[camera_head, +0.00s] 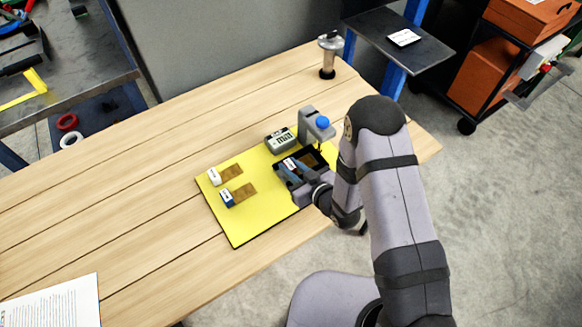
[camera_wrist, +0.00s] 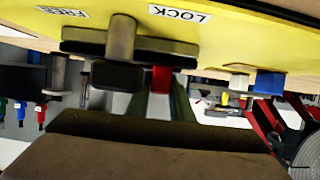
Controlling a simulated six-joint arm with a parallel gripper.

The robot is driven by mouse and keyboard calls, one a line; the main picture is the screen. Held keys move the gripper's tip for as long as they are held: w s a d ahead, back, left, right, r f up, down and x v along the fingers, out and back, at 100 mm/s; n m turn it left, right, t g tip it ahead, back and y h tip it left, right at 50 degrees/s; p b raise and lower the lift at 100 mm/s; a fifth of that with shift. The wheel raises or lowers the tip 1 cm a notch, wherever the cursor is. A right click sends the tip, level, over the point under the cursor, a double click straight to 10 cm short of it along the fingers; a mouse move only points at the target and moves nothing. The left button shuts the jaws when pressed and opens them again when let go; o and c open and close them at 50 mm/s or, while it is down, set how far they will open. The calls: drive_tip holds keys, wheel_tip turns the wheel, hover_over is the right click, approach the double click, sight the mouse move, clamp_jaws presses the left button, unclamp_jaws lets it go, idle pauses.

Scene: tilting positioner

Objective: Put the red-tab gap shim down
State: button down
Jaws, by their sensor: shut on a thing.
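My gripper (camera_wrist: 160,95) is shut on the red-tab gap shim (camera_wrist: 162,78). In the wrist view its red tab shows between my two fingers; the rest of the shim is hidden. In the head view my gripper (camera_head: 288,172) is low over the right part of the yellow mat (camera_head: 240,222), in front of the positioner with the blue knob (camera_head: 322,122). I cannot tell from here whether the shim touches anything. A dark bar with a grey post (camera_wrist: 122,40) stands close to the shim, beside the LOCK label (camera_wrist: 180,14) and the FREE label (camera_wrist: 62,11).
A white-tab shim (camera_head: 214,176) and a blue-tab shim (camera_head: 228,197) lie on the mat's left side, each beside a brown patch. A digital display (camera_head: 280,140) stands behind my gripper. The wooden table (camera_head: 130,190) is mostly clear; papers (camera_head: 55,302) lie at its front left.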

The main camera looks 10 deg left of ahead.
drive_tip(key=shift+f, duration=0.1)
drive_tip(key=shift+f, duration=0.15)
drive_tip(key=c, duration=1.6)
unclamp_jaws()
drive_tip(key=shift+o, duration=0.2)
drive_tip(key=shift+r, duration=0.25)
drive_tip(key=shift+s+d+r, duration=0.15)
drive_tip(key=shift+s+d, duration=0.15)
drive_tip(key=shift+d, duration=0.1)
drive_tip(key=v, duration=0.9)
drive_tip(key=shift+s+r+b, duration=0.1)
drive_tip(key=shift+r+b, duration=0.2)
drive_tip(key=shift+p+v, duration=0.7)
drive_tip(key=shift+v, duration=0.15)
